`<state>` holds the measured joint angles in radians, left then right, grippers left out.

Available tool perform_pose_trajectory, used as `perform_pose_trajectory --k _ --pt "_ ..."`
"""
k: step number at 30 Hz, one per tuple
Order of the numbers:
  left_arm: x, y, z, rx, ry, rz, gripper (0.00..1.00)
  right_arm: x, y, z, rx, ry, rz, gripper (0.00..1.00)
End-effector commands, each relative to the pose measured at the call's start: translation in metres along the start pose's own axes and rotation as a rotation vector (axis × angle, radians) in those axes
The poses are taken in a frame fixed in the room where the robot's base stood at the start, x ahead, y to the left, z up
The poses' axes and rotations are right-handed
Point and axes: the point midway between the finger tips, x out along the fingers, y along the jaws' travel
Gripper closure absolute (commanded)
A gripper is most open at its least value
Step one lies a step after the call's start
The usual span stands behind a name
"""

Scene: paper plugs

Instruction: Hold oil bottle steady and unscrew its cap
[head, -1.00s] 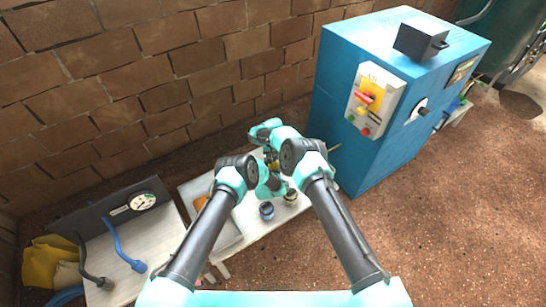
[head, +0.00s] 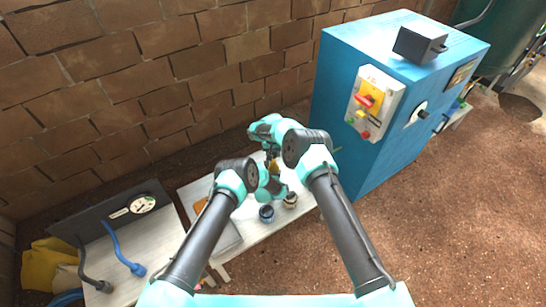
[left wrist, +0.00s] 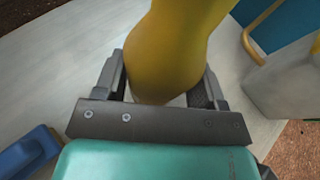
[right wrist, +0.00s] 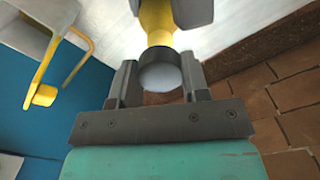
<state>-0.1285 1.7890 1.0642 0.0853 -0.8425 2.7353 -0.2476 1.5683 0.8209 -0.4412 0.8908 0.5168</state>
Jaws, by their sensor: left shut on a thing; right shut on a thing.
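The oil bottle (left wrist: 165,45) is yellow with a rounded, narrowing body. My left gripper (left wrist: 166,88) is shut on it, one finger on each side. In the right wrist view, its yellow neck (right wrist: 157,20) leads to a dark grey round cap (right wrist: 160,74). My right gripper (right wrist: 160,88) is around the cap, a finger on each side. The cap is in line with the neck, and I see no gap between them. In the head view, only a bit of yellow (head: 275,168) shows between my arms; most of the bottle is hidden.
A blue cabinet (head: 350,165) stands to the right, and a brick wall (head: 150,80) runs behind. A pale container (left wrist: 283,90) shows in the left wrist view.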

Motion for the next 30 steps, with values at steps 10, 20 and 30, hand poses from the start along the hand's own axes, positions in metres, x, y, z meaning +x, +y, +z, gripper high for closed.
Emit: perform_pose_trajectory --k 10,20,30 --pt "0.0001 0.0001 0.0002 0.000 0.000 0.000 0.34 -0.0060 -0.0003 0.0004 0.000 -0.001 0.000 0.86" --pt "0.0000 0.0000 0.0001 0.000 0.000 0.000 0.06 -0.0059 -0.0003 0.0003 0.000 0.000 0.000 0.86" --pt "-0.0028 0.0001 0.0005 0.000 -0.001 0.000 0.06 -0.0058 -0.0003 0.0004 0.000 0.000 0.000 0.86"
